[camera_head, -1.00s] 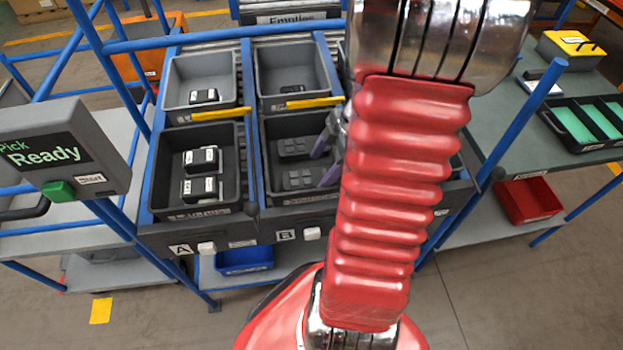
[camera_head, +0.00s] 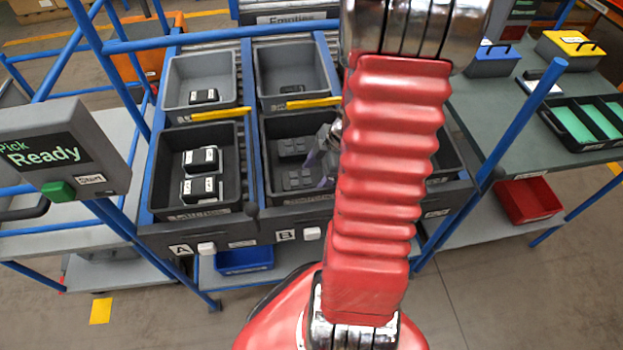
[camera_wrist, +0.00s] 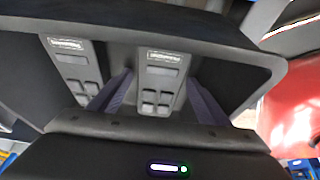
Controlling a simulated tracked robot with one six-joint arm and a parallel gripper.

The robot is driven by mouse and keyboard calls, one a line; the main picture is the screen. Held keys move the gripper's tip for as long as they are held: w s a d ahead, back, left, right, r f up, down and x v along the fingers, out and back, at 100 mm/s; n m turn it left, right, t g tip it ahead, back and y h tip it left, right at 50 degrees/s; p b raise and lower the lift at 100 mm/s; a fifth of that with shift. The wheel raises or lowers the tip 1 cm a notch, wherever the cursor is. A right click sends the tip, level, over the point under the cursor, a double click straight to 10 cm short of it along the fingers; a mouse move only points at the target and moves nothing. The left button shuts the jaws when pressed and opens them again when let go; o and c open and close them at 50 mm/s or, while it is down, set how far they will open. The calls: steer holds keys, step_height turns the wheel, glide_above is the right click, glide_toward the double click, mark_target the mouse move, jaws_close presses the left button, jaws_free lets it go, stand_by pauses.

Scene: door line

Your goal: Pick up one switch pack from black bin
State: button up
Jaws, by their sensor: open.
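The black bin (camera_head: 266,165) stands at lane B, left of my arm. Two dark grey switch packs lie in it, one at the back (camera_head: 293,147) and one at the front (camera_head: 298,180). My gripper (camera_head: 320,168) is down at the bin, right of these packs and partly hidden by my red arm. In the wrist view my gripper (camera_wrist: 157,80) is open, with a purplish finger on each side of one switch pack (camera_wrist: 160,82). Another pack (camera_wrist: 76,70) lies left of the left finger. I cannot tell whether the fingers touch the pack. The bin's rim (camera_wrist: 215,42) runs beyond them.
Left of it, a lane A bin (camera_head: 160,165) holds black packs with white labels. Grey bins (camera_head: 202,80) stand behind, with yellow bars at their fronts. A blue post (camera_head: 515,125) stands right of my arm. A bench with cases and a black tray (camera_head: 585,122) is beyond.

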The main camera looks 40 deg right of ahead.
mark_target(313, 178)
steer(key=shift+c, duration=0.6)
steer(key=c, duration=1.1)
step_height(313, 178, up, 18)
stand_by(0.6)
